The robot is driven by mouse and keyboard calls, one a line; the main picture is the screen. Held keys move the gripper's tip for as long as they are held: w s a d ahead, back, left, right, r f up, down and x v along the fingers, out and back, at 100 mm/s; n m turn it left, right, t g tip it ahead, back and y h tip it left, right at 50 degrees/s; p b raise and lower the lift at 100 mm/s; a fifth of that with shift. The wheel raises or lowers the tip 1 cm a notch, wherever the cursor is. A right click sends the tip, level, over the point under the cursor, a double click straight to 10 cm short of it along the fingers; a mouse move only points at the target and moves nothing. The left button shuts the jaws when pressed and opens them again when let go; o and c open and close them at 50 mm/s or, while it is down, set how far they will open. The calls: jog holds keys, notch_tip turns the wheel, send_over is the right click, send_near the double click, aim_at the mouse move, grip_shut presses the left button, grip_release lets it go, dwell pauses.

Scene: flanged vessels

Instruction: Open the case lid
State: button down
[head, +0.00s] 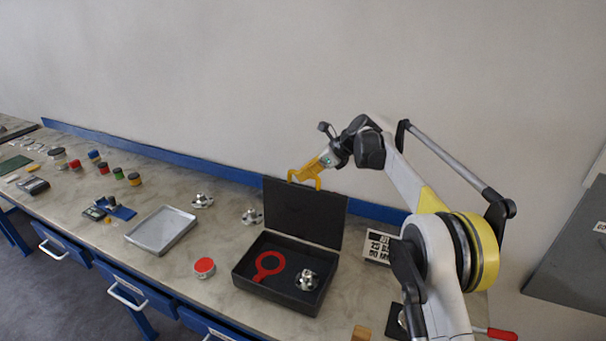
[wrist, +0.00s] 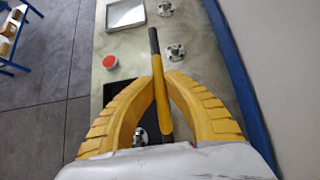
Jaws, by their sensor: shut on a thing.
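The black case (head: 262,292) sits on the bench with its lid (head: 305,213) raised to about upright along the back edge. Inside the case lie a red ring-shaped piece with a handle (head: 267,265) and a shiny metal flanged part (head: 307,280). The fingers partly hide the case in the wrist view.
A metal tray (head: 161,231), a red-topped round tin (head: 204,267) and two metal flanged parts (head: 202,201) (head: 251,216) stand left of the case. The wall and blue rail (head: 160,159) run behind.

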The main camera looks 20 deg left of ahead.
jog(key=shift+f, duration=0.2)
jog(key=c, duration=1.4)
grip_release()
jog(key=shift+w, duration=0.1)
jog(key=shift+r, duration=0.15)
jog(key=v, duration=1.2)
